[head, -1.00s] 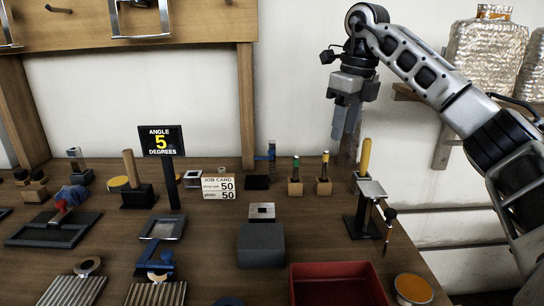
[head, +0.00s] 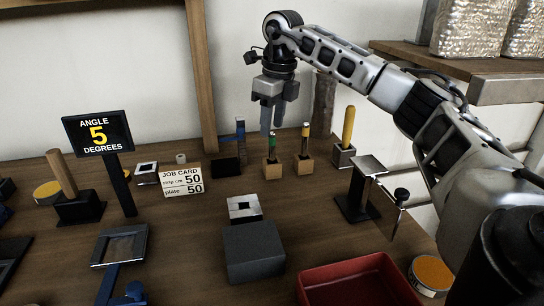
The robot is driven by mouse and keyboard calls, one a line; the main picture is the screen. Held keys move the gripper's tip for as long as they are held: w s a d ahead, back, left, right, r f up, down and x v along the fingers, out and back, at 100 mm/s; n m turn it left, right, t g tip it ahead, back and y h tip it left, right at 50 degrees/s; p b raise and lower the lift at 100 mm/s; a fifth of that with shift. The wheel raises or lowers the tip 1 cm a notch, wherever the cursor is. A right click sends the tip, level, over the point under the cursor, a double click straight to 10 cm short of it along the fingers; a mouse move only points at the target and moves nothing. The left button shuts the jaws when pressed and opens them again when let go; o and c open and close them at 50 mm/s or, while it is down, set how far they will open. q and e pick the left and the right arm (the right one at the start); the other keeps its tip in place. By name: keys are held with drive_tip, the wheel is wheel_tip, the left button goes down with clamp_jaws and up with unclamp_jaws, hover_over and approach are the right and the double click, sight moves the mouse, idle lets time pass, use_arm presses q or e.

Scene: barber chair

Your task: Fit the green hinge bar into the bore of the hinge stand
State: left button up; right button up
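A slim green-topped rod (head: 272,144), which looks like the green hinge bar, stands upright in a small wooden block (head: 273,171) on the bench. My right gripper (head: 271,130) points down just above and behind it in the head view. Its two fingers are slightly apart with nothing seen between them. Whether they touch the rod cannot be told. A pale metal piece with a dark square opening (head: 243,203) sits behind a dark grey block (head: 253,252); I cannot tell whether it is the hinge stand. My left gripper is out of view.
A second rod (head: 305,131) stands in its own wooden block to the right. A yellow-handled tool (head: 348,126), a black stand with a metal plate (head: 355,206), a red tray (head: 352,285) and an angle sign (head: 98,134) surround it.

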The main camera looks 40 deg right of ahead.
sight(272, 133)
drive_tip(key=f, duration=0.5)
drive_tip(key=shift+w+f+b, duration=0.2)
drive_tip(key=shift+f+b, duration=0.15)
drive_tip(key=shift+b, duration=0.05)
drive_tip(key=shift+c, duration=0.3)
clamp_jaws()
